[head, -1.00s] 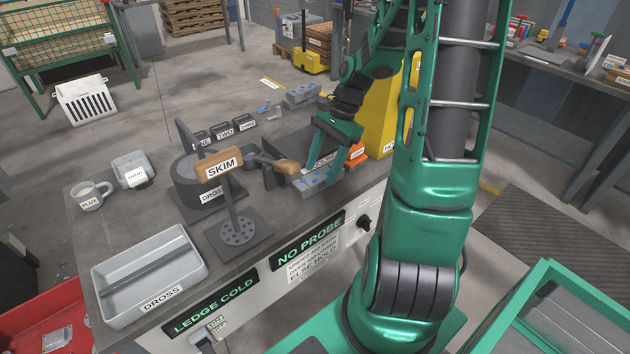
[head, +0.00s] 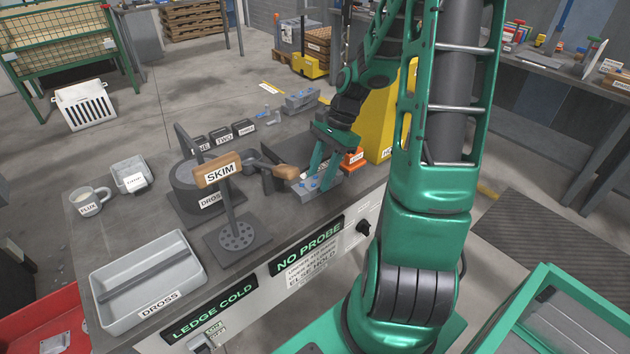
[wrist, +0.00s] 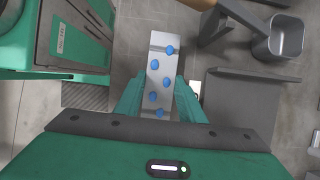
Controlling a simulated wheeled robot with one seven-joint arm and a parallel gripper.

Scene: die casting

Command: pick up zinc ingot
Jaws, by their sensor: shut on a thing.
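The zinc ingot is a light grey bar with blue dots on top (head: 312,194), at the front right of the bench. It also shows lengthwise between my fingers in the wrist view (wrist: 154,78). My gripper (head: 323,178) points down with its green fingers on either side of the ingot, shut on it. In the wrist view my fingertips (wrist: 160,88) flank the bar's sides. Part of the ingot is hidden by the fingers in the head view. I cannot tell whether its underside touches the bench.
A wooden-handled ladle (head: 268,172) lies just left of the ingot, near the dross pot (head: 190,185) and SKIM stand (head: 238,236). A yellow box (head: 385,140) and an orange labelled item (head: 354,158) stand behind right. The DROSS tray (head: 120,255) is front left.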

